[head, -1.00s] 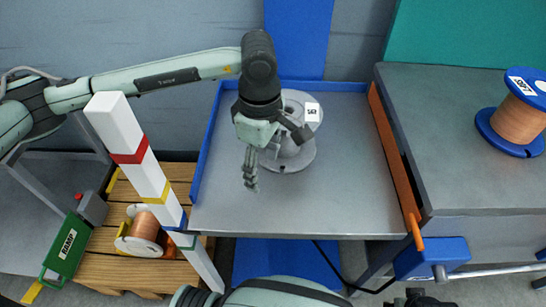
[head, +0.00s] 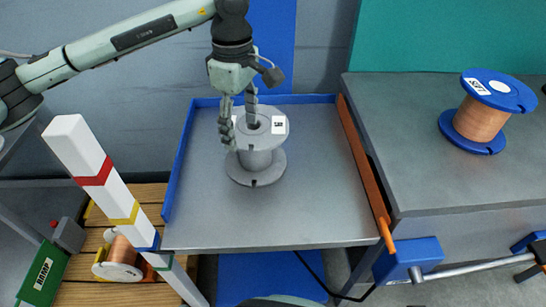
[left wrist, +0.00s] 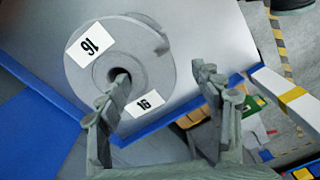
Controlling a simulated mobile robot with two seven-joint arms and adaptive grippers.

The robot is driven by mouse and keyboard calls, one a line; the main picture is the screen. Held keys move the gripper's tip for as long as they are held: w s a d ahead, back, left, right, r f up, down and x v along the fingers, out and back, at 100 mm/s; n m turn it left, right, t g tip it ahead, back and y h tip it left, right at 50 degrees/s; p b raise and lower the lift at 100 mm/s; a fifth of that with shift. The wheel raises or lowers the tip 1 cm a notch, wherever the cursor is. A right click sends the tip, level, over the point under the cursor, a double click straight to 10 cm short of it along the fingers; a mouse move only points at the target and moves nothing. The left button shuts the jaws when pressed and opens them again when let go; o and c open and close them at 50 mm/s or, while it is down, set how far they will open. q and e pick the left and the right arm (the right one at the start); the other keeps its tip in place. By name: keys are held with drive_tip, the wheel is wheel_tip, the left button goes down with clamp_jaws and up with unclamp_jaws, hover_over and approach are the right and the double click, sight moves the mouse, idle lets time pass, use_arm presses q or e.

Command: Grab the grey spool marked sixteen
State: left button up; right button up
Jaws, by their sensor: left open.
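The grey spool (head: 257,160) stands upright on the grey tray table in the head view. In the left wrist view the spool (left wrist: 145,60) shows white labels reading 16 and a dark centre hole. My left gripper (head: 238,118) is open over the spool's left side, fingers pointing down. In the left wrist view, one finger of the left gripper (left wrist: 162,80) overlaps the hole and the other is outside the rim. I cannot tell whether the fingers touch the spool. My right gripper is out of view.
The table (head: 310,210) has blue edges (head: 178,165) and an orange bar (head: 365,170) on the right. A blue spool with copper wire (head: 483,118) stands on the right bench. A striped white post (head: 105,185) stands at left, near another copper spool (head: 120,258).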

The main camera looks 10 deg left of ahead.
sight(259, 158)
use_arm(q)
drive_tip(key=shift+w+f, duration=0.1)
drive_tip(key=shift+w, duration=0.55)
drive_tip(key=shift+f, duration=0.3)
wheel_tip(259, 158, down, 7)
drive_tip(key=shift+a+r+p, duration=0.1)
drive_tip(key=shift+p, duration=0.5)
drive_tip(key=shift+s, duration=0.1)
drive_tip(key=c, duration=1.3)
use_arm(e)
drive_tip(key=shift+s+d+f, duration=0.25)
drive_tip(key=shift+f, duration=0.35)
